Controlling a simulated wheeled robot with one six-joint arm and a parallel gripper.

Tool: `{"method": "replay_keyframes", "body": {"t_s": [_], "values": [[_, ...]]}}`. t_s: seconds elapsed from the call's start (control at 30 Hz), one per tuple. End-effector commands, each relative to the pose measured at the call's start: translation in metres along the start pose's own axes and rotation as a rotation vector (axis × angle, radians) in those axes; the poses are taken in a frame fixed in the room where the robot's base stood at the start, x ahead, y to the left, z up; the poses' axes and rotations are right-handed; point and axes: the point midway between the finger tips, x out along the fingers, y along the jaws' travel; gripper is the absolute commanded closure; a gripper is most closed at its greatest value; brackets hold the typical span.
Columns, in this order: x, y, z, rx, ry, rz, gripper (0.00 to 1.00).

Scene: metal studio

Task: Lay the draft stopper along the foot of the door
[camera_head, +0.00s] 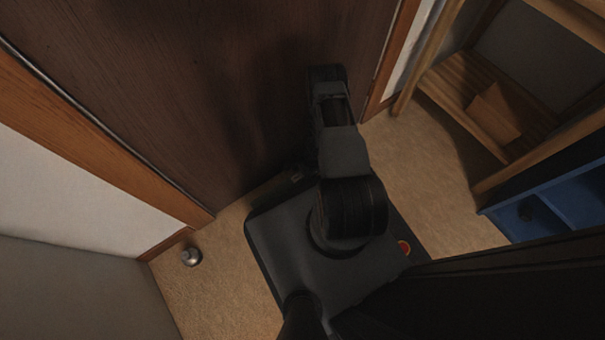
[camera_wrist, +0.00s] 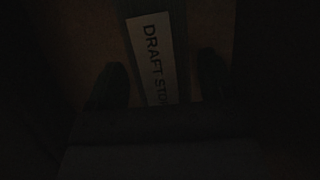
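The dark brown door (camera_head: 200,80) stands upright in the head view, and its foot meets the carpet behind my base and arm. The draft stopper (camera_wrist: 155,60) shows in the dark wrist view as a long strip with a pale label reading "DRAFT STO", the rest cut off by my gripper's body. My gripper (camera_wrist: 162,78) has its two fingers apart, one on each side of the stopper, with a dim gap at each side. I cannot tell how far the fingertips are above the floor.
A small metal door stop (camera_head: 191,257) is on the carpet left of my base. A wooden shelf unit (camera_head: 480,100) and a blue cabinet or bin (camera_head: 560,205) stand on the right. Open carpet (camera_head: 430,190) lies between them and my base.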

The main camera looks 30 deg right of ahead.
Motion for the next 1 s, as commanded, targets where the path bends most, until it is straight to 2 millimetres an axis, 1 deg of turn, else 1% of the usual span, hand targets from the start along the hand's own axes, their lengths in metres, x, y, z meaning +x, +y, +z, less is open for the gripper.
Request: {"method": "replay_keyframes", "body": {"t_s": [0.07, 0.27, 0.37, 0.47, 0.8, 1.0], "values": [[0.000, 0.000, 0.000, 0.000, 0.000, 0.000, 0.17], [0.000, 0.000, 0.000, 0.000, 0.000, 0.000, 0.17], [-0.005, 0.000, 0.001, 0.000, 0.000, -0.001, 0.17], [-0.018, -0.001, 0.002, 0.002, 0.001, -0.002, 0.17], [-0.084, -0.001, 0.002, 0.001, 0.001, -0.002, 0.17], [-0.110, 0.000, 0.001, 0.001, 0.001, -0.002, 0.17]]}}
